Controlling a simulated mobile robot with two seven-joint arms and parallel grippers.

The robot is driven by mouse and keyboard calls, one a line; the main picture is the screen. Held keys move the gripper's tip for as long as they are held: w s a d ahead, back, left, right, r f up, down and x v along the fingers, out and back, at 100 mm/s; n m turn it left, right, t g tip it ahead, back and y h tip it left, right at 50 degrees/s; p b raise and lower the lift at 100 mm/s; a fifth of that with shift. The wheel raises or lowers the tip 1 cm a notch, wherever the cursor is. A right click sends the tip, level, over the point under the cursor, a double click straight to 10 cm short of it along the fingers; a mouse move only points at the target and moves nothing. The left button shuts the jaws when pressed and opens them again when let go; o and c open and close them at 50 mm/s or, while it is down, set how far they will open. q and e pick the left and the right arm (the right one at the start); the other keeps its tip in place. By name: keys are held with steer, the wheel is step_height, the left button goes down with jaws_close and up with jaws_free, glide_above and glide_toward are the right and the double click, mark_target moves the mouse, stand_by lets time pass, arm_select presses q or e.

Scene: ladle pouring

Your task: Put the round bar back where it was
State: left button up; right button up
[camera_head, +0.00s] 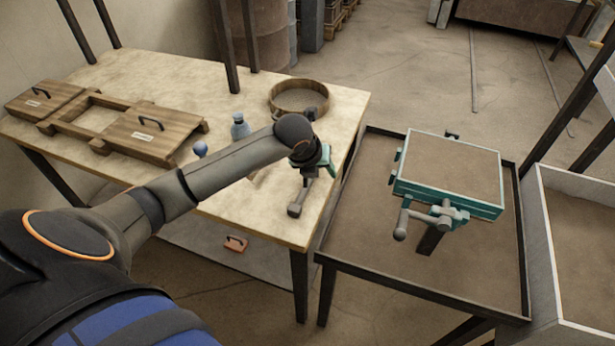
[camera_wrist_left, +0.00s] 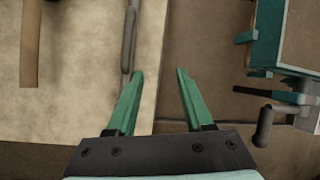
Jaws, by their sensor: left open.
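A grey bar-like piece with a thicker near end (camera_head: 297,205) lies at the right front of the pale table; I cannot tell for sure that it is the round bar. My left gripper (camera_head: 322,163) is just above its far end, at the table's right side. In the left wrist view the jaws (camera_wrist_left: 159,73) are open with nothing between them. A slim grey bar (camera_wrist_left: 130,35) lies just outside the left finger there, near the table edge. Whether a finger touches it I cannot tell. My right gripper does not show.
A round wooden sieve (camera_head: 300,96), a blue bottle (camera_head: 240,127) and wooden frames (camera_head: 150,133) are on the table. To the right, a teal-edged box (camera_head: 450,170) with a handle stands over a dark-rimmed tray (camera_head: 420,280). A grey bin (camera_head: 590,260) is beside it.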

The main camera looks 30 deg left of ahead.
arm_select(q)
steer(key=s+d+f+n+t+h, duration=0.2)
steer(key=s+d+f+n+h, duration=0.1)
steer(key=s+d+f+n, duration=0.7)
steer(key=s+d+f+n+t, duration=0.1)
steer(key=s+f+n, duration=0.2)
steer(key=s+n, duration=0.3)
steer(key=s+d+f+n+t, duration=0.1)
steer(key=s+f+n, duration=0.2)
steer(key=s+n, duration=0.4)
steer(key=n, duration=0.5)
steer(key=shift+y, duration=0.3)
steer(key=shift+w+d+f, duration=0.1)
